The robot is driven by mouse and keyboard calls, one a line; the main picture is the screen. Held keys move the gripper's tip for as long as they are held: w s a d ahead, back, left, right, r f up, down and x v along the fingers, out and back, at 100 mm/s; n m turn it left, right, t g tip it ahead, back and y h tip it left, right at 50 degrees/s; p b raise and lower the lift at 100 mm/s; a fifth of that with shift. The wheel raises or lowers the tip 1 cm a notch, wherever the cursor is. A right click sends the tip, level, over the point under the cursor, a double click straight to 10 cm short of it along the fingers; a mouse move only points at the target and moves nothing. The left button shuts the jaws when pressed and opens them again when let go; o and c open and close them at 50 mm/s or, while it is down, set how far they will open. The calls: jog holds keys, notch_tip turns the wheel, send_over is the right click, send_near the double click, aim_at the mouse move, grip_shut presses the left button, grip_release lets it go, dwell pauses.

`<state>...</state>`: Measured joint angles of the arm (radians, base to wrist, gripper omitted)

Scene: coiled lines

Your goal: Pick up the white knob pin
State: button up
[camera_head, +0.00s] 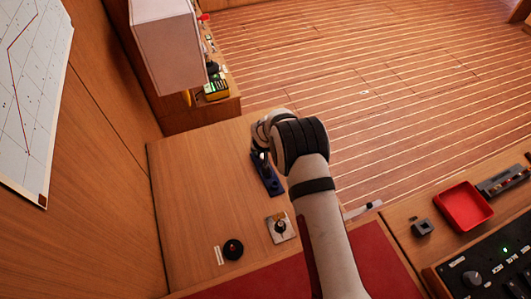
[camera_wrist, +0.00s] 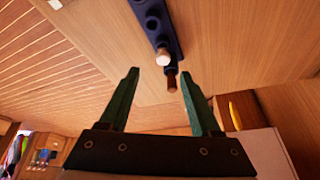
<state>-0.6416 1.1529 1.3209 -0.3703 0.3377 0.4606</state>
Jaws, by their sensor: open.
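In the wrist view, a dark blue pin rack (camera_wrist: 166,27) runs from the top edge toward the middle. Near its end stands a pin with a pale knob, which looks like the white knob pin (camera_wrist: 162,57). A brown-knobbed pin (camera_wrist: 171,82) stands just beyond it. My gripper (camera_wrist: 159,72) is open, its two green fingers apart, with both knobs showing between the fingertips and no contact visible. In the head view the blue rack (camera_head: 272,183) lies on the wooden table under my wrist, which hides its far end and the white knob pin.
On the table (camera_head: 195,190) are a square plate with a dark knob (camera_head: 281,227) and a round black knob (camera_head: 233,249). A red tray (camera_head: 463,206) and a control panel (camera_head: 490,265) are at the right. A pale box (camera_head: 167,45) hangs at the far left. The table's left part is clear.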

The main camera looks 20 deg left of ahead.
jog(key=x, duration=0.9)
jog(key=shift+s+a+f, duration=0.1)
jog(key=shift+a+f, duration=0.15)
jog(key=shift+a, duration=0.05)
grip_shut()
